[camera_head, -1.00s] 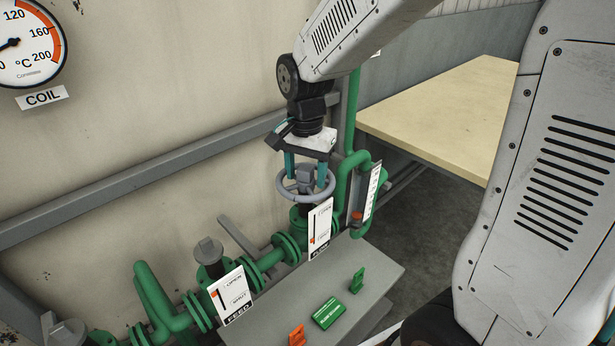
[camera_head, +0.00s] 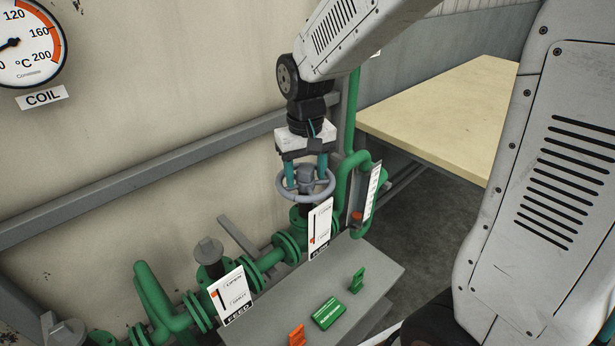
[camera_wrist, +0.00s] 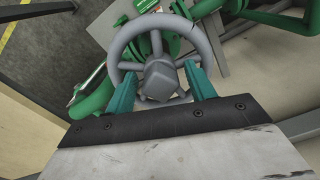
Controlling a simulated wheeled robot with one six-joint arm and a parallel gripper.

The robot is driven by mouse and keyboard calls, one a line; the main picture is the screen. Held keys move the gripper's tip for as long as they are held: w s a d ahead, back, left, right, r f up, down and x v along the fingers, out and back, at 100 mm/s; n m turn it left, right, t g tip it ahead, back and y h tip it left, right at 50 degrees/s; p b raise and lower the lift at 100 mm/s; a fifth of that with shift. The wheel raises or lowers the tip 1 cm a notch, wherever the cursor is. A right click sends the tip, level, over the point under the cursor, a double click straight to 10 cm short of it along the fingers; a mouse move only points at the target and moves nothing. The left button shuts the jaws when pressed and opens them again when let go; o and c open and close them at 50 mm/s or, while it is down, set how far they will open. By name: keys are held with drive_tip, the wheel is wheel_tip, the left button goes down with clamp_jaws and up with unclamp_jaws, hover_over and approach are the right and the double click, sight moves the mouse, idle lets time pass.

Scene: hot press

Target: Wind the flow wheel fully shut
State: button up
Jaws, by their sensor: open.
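The grey flow wheel (camera_head: 283,187) lies flat on its green valve, with a blocky grey hub (camera_head: 305,176) in its middle. A FLOW card (camera_head: 320,226) with an orange pointer near its lower end stands in front of the valve. My gripper (camera_head: 306,178) points down over the wheel. Its two teal fingers are apart, one on each side of the hub. In the wrist view the wheel (camera_wrist: 205,40) and hub (camera_wrist: 161,79) show between the open fingers; I cannot tell whether the fingertips touch the wheel.
A FEED valve with its card (camera_head: 232,295) stands to the left on the green pipe. A grey bench (camera_head: 370,285) in front carries green and orange pieces. A sight gauge (camera_head: 370,190) and green pipes stand close to the right of the wheel. A wooden table (camera_head: 450,110) is behind.

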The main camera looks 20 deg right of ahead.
drive_tip(key=n, duration=0.4)
drive_tip(key=shift+n, duration=0.4)
drive_tip(key=n, duration=0.4)
drive_tip(key=c, duration=0.8)
drive_tip(key=m, duration=1.5)
drive_tip(key=shift+m, duration=0.4)
drive_tip(key=m, duration=0.3)
drive_tip(key=shift+m, duration=0.4)
